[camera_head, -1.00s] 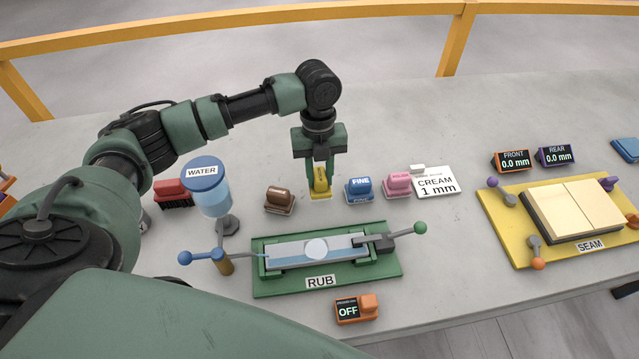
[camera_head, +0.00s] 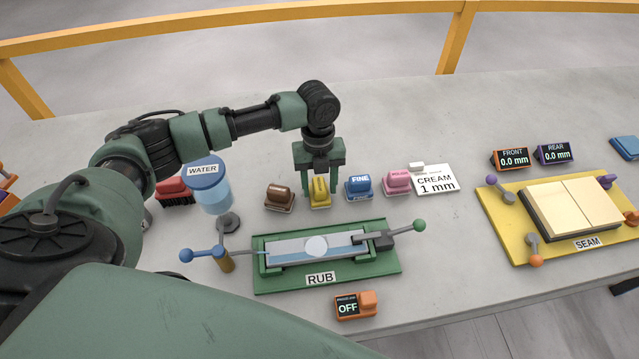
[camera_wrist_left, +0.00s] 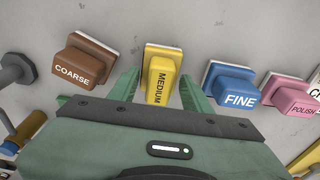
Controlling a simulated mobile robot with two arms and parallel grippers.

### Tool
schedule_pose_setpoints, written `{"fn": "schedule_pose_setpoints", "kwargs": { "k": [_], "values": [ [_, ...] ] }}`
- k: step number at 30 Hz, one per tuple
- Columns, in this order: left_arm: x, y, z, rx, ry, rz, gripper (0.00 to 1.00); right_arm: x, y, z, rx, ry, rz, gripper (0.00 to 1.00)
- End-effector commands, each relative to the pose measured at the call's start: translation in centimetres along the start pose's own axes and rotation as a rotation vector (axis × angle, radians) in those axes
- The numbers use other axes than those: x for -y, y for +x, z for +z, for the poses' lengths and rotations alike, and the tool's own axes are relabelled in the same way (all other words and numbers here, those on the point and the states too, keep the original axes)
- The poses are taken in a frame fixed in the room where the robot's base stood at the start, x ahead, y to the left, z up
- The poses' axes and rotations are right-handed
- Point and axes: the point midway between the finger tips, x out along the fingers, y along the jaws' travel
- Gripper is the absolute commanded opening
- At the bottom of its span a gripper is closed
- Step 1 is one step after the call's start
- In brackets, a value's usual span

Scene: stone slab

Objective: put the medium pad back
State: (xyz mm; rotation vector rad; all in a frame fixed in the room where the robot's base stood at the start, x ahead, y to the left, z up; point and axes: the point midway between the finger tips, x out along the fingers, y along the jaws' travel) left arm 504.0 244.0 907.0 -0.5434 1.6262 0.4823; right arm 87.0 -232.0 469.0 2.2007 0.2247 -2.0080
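The yellow medium pad (camera_head: 320,191) stands on the stone slab in the row of pads, between the brown coarse pad (camera_head: 279,196) and the blue fine pad (camera_head: 359,185). My left gripper (camera_head: 319,173) is open and empty just above the medium pad. In the left wrist view the medium pad (camera_wrist_left: 161,75) shows its label between my two spread fingers, with a gap on each side. Its base rests on the slab, turned a little. My right gripper is not in view.
The yellow seam station (camera_head: 500,226) is at the right. The slab behind the pads is clear.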

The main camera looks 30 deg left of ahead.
Motion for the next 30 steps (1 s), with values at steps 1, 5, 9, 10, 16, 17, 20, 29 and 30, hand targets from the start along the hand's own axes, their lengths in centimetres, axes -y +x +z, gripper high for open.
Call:
{"fn": "schedule_pose_setpoints", "kwargs": {
  "k": [1, 5, 9, 10, 16, 17, 20, 29, 30],
  "values": [
    [0.0, 0.0, 0.0, 0.000, 0.000, 0.000, 0.49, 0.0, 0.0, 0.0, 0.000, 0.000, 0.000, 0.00],
    [0.0, -0.2, 0.0, 0.001, 0.000, 0.000, 0.49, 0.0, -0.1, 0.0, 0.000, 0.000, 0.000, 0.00],
    [0.0, -1.4, 0.1, 0.003, 0.000, -0.002, 0.49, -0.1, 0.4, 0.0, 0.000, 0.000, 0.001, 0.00],
    [0.1, -1.8, 0.1, 0.003, 0.001, -0.003, 0.49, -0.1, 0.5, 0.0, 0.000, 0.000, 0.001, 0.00],
    [0.1, -6.1, 0.1, 0.004, 0.000, -0.004, 0.49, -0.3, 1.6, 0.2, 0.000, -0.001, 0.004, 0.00],
    [0.1, -6.8, 0.1, 0.004, 0.001, -0.005, 0.49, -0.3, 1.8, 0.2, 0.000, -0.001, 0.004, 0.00],
    [0.1, -8.8, 0.1, 0.003, 0.000, -0.003, 0.49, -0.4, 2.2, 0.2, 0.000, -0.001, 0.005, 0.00],
    [0.0, -12.2, 0.0, -0.001, -0.001, 0.000, 0.49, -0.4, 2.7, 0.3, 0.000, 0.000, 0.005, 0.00],
    [0.0, -12.3, 0.0, -0.001, -0.001, 0.000, 0.49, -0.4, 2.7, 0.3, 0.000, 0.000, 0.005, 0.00]
  ]
}}
